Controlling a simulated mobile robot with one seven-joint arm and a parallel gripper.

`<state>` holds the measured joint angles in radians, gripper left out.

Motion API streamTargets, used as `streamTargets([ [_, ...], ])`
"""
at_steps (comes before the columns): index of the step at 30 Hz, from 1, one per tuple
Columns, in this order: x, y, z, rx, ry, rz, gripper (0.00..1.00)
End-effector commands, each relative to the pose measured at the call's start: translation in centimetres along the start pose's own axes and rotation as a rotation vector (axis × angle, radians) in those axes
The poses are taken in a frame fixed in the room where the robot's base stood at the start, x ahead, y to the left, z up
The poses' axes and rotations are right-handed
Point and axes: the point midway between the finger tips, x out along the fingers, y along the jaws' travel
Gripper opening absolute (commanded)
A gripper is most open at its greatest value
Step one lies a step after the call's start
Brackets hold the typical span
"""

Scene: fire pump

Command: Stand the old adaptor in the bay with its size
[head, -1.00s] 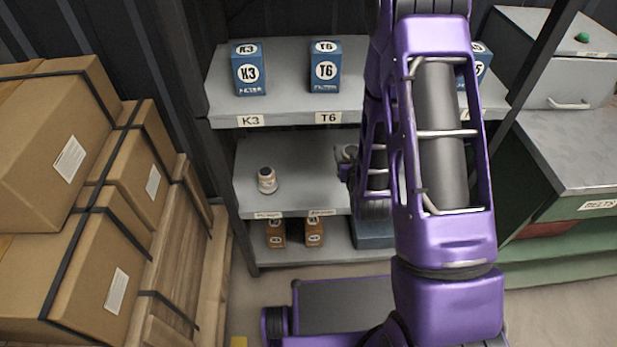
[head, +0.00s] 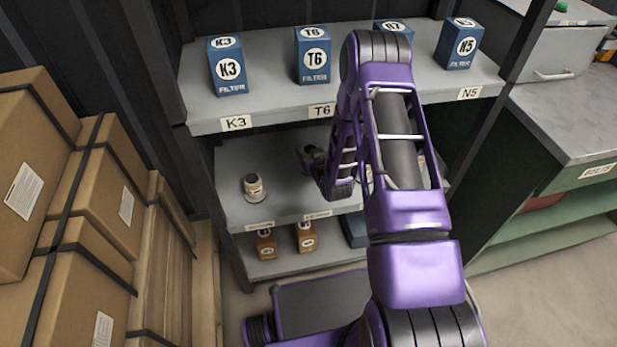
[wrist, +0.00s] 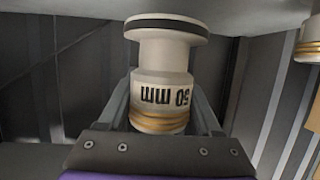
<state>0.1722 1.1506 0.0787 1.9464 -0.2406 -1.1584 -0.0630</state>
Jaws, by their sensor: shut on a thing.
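In the wrist view my gripper (wrist: 161,100) is shut on the old adaptor (wrist: 160,65), a pale cylinder with a dark-edged wide flange, tan bands and upside-down "50 mm" lettering. Its flange is close to the grey shelf surface (wrist: 262,14) at the top of that view; I cannot tell if they touch. In the head view my gripper (head: 311,158) is over the middle shelf (head: 285,200), mostly hidden by my arm. A second pale adaptor (head: 254,187) stands on that shelf to its left; its edge also shows in the wrist view (wrist: 308,45). The middle-shelf labels (head: 260,226) are unreadable.
Small orange boxes (head: 266,245) stand on the bottom shelf. Strapped cartons (head: 100,185) are at left, a grey-topped cabinet (head: 570,125) at right.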

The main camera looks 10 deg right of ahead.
Motion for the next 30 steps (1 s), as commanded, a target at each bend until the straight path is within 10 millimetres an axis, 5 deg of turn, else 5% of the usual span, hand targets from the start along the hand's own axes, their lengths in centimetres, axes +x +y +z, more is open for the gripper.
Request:
streamTargets([
  [16,2.4,0.0,6.5,-0.001,0.002,0.000,0.00],
  [27,2.5,0.0,6.9,0.000,0.002,0.000,0.00],
  [28,2.5,0.0,7.0,0.000,0.001,0.000,0.67],
  [30,2.5,0.0,7.0,0.000,0.001,0.000,0.80],
])
